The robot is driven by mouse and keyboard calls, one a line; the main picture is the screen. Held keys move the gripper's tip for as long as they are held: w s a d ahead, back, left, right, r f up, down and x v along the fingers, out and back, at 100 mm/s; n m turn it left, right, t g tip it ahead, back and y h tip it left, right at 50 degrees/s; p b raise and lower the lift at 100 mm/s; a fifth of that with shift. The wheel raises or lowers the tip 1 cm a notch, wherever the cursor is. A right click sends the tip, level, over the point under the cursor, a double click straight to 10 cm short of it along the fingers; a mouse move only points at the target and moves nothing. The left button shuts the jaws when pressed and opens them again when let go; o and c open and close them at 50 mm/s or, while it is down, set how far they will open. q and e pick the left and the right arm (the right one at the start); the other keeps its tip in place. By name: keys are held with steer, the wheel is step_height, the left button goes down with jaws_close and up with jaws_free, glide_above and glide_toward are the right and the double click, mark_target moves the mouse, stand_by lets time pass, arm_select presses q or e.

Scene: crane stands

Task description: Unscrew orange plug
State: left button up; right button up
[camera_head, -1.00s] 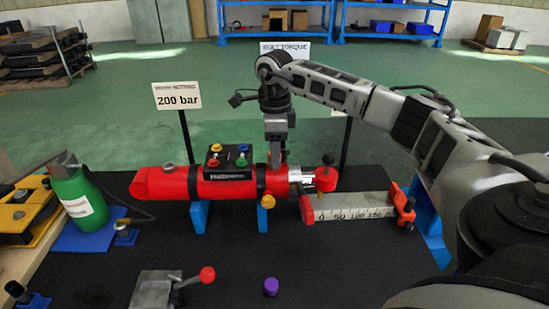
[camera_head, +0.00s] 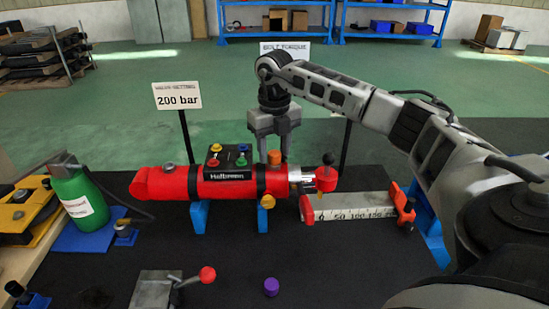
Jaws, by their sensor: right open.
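The orange plug (camera_head: 274,158) stands upright on top of the red cylinder (camera_head: 225,186), toward its right end. My right gripper (camera_head: 274,149) points down just above the plug, its two fingers spread to the left and right. The fingers are open and nothing is held between them. Whether a finger touches the plug cannot be told. My left gripper is not in view.
The cylinder rests on blue supports (camera_head: 199,216). A black block with coloured knobs (camera_head: 228,160) sits left of the plug, and a red-topped fitting (camera_head: 327,178) and ruler (camera_head: 352,206) lie right. A green bottle (camera_head: 80,196) stands left. A purple cap (camera_head: 271,286) lies in front.

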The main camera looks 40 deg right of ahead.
steer(key=m, duration=1.2)
steer(key=shift+m, duration=0.4)
steer(key=m, duration=0.4)
steer(key=c, duration=1)
jaws_close()
steer(key=shift+r, duration=0.15)
